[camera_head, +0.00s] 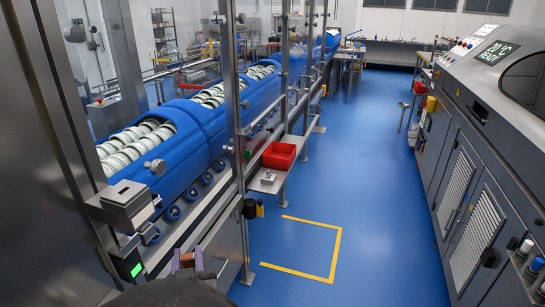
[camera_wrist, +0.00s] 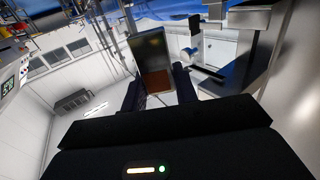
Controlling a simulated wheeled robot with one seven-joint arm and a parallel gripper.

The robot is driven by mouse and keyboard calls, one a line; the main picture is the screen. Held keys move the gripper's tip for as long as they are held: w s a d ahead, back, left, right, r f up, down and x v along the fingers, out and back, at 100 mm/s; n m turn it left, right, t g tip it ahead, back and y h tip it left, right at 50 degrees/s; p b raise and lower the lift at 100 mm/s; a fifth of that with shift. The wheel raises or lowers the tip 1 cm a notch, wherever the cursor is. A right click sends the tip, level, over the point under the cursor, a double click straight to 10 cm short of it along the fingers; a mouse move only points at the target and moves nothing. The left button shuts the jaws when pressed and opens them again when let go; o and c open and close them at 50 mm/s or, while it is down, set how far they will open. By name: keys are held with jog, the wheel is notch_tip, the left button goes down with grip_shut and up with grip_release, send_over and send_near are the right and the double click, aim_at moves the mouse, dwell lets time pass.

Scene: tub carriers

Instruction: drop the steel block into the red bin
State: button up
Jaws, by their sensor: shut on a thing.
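My gripper (camera_head: 187,262) is at the bottom of the head view, left of centre. Its dark fingers also show in the wrist view (camera_wrist: 158,82), closed on a block. I take this to be the steel block (camera_wrist: 150,52); it has a shiny dark grey face and looks brownish between the fingers, where it also shows brown in the head view (camera_head: 187,258). The red bin (camera_head: 279,154) is an open tray on a small ledge beside the conveyor line, farther off and to the right of my gripper. The bin's floor looks empty.
A metal shelf (camera_head: 262,186) with a small silver item (camera_head: 268,177) sits just in front of the bin. Steel posts (camera_head: 236,130) stand left of it. Blue tub carriers (camera_head: 205,130) line the left. A grey machine (camera_head: 480,150) stands right; the blue floor between is clear.

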jog(key=w+d+f+m+h+p, duration=0.25)
jog(key=w+d+f+p, duration=0.25)
jog(key=w+d+f, duration=0.75)
jog(key=s+d+f+p, duration=0.3)
jog(key=s+d+f, duration=0.1)
jog(key=d+f, duration=1.1)
jog(key=shift+s+d+h, duration=0.2)
jog(key=shift+d+h, duration=0.15)
jog(key=shift+d, duration=0.55)
jog(key=shift+w+d+n, duration=0.1)
jog(key=shift+n, duration=0.15)
